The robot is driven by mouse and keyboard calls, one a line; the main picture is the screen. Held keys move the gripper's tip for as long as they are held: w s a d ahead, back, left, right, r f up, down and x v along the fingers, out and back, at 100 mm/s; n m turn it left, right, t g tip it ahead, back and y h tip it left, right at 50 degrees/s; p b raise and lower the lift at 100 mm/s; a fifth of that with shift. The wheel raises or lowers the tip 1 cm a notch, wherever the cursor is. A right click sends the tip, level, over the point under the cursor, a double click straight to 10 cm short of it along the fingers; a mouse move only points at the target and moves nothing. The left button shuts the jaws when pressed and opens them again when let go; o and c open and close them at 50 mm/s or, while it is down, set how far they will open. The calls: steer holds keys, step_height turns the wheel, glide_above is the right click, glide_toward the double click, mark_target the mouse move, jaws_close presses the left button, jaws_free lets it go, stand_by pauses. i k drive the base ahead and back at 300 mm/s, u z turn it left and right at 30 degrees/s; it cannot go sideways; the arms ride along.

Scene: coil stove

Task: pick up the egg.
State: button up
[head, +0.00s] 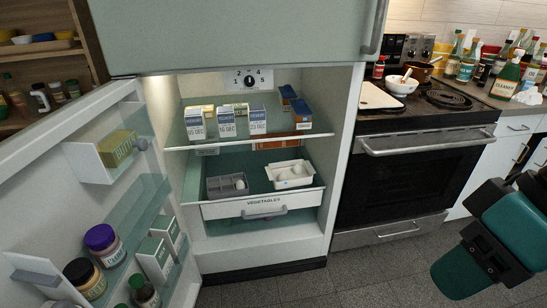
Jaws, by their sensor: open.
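A white egg (240,184) sits in a grey divided holder (215,190) on the fridge's lower level, above the drawer marked VEGETABLES. Beside it on the right is a white carton (290,183) with rounded white shapes inside, which look like more eggs. My gripper (490,262) is at the lower right, in front of the stove and well apart from the fridge. Its jaws are open, and I see nothing held.
The fridge door (75,190) stands open on the left, with jars and boxes on its shelves. A shelf with cartons (227,122) is above the eggs. The stove (415,180) is at the right, with a white bowl (402,85) on top. The floor (340,280) ahead looks clear.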

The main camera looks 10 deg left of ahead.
mark_target(282, 177)
steer(key=u, duration=0.35)
steer(key=i, duration=1.7)
steer(key=u, duration=0.35)
